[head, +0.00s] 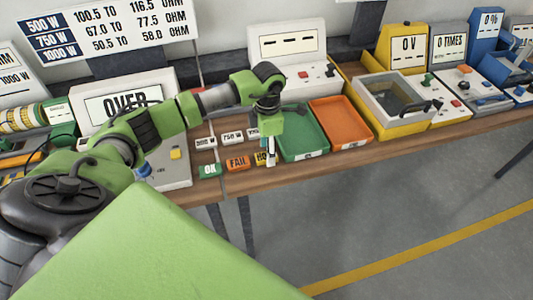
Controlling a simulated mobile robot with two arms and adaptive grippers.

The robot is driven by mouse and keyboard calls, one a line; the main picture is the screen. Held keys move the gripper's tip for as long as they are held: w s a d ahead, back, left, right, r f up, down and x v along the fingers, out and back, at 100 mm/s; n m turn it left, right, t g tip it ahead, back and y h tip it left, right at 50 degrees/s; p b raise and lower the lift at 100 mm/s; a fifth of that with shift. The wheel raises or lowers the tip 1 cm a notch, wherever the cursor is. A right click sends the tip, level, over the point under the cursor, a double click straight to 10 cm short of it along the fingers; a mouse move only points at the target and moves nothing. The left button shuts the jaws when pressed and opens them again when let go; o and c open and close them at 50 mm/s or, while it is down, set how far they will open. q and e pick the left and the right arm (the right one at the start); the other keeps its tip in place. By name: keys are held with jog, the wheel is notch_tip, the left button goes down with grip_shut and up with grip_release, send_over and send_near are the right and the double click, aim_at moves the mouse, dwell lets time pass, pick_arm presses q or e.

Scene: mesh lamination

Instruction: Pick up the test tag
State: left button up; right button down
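A row of small tags lies near the front edge of the bench: a green OK tag (210,170), an orange FAIL tag (237,162) and a yellow tag (261,158) whose lettering starts with "HO". My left gripper (270,160) points down at the yellow tag and hides its right part. I cannot tell whether the fingers touch it, or whether they are open or shut. White wattage labels (232,137) lie behind the coloured tags, the rightmost partly hidden by my arm. My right gripper is not in view.
A green tray (302,148) and an orange tray (343,120) sit right of the tags. A meter reading OVER (125,101) stands behind my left arm. A yellow-framed bin (392,95) and several instruments stand further right. The floor in front is clear.

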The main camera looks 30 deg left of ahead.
pick_arm(q)
jog(key=shift+f, duration=0.85)
jog(key=c, duration=1.2)
jog(key=shift+o, duration=0.2)
jog(key=shift+r, duration=0.15)
jog(key=shift+w+r, duration=0.1)
jog(key=shift+r, duration=0.5)
jog(key=s+r+b, duration=0.5)
jog(key=s+r, duration=0.6)
jog(key=s, duration=0.3)
jog(key=shift+d+r, duration=0.15)
jog(key=shift+r, duration=0.15)
